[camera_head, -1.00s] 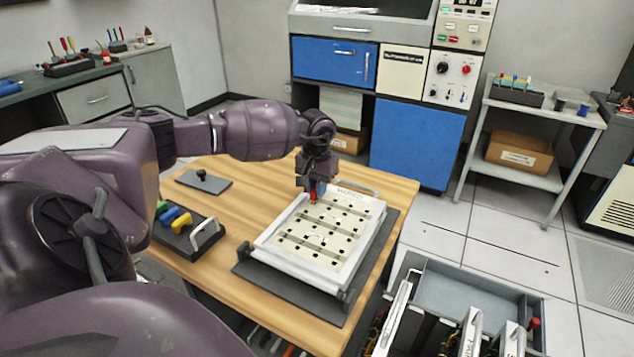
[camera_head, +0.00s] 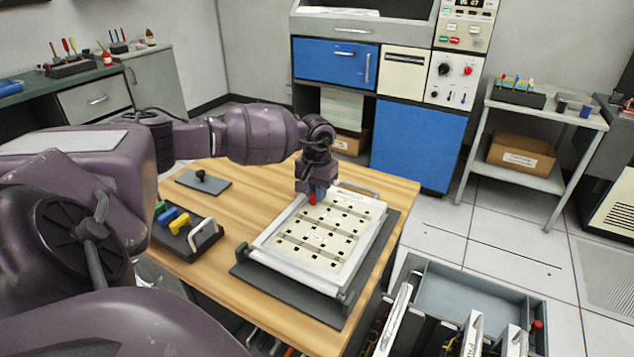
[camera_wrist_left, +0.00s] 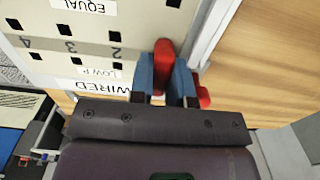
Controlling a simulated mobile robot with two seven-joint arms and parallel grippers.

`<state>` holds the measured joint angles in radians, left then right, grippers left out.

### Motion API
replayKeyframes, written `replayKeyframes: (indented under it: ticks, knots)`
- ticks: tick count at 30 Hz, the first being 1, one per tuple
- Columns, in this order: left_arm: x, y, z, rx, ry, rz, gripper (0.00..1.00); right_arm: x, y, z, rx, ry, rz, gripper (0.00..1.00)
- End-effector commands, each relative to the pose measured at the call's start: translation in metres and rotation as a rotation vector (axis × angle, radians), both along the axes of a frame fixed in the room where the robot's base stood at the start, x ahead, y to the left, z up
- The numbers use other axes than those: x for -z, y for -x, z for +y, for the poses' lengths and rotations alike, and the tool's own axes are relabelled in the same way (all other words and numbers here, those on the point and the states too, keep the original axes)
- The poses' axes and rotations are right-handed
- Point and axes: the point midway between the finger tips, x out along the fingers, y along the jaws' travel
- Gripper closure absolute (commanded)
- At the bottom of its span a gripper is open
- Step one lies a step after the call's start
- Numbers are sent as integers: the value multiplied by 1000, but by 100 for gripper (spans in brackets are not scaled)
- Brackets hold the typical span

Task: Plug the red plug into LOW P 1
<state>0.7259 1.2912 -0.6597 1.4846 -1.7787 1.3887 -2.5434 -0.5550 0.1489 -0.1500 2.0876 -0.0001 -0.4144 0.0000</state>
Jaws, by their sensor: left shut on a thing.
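My left gripper (camera_head: 316,193) is shut on the red plug (camera_head: 312,199), at the far left corner of the white-framed panel (camera_head: 258,249). In the left wrist view, the blue fingertips (camera_wrist_left: 164,76) of that gripper hold the red plug (camera_wrist_left: 163,52) between them. The plug is over the end of the row marked LOW P (camera_wrist_left: 99,71), beside the hole by the 2 (camera_wrist_left: 118,63). The plug and fingers cover the place where hole 1 would show. I cannot tell whether the plug's tip is in a hole. My right gripper is not in view.
A dark holder (camera_head: 185,244) with green, blue and yellow plugs stands left of the panel. A dark plate with a knob (camera_head: 201,177) lies behind it. An open grey drawer unit (camera_head: 470,290) stands to the front right. The wooden table (camera_head: 240,205) between is clear.

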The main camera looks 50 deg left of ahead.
Motion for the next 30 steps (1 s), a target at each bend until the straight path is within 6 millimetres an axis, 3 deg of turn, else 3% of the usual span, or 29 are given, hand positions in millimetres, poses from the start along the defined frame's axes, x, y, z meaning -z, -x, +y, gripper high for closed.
replayKeyframes:
  ticks: [14, 15, 20, 30]
  knots:
    - [4, 0, 0, 0, 0, 1, 100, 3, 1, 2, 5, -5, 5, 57]
    - [4, 0, 0, 0, 0, 1, 77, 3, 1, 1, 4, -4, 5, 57]
    - [3, 0, 0, 0, 0, 1, 53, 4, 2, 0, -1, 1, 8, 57]
    - [2, 0, 3, -2, -5, 1, 53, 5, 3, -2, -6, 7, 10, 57]
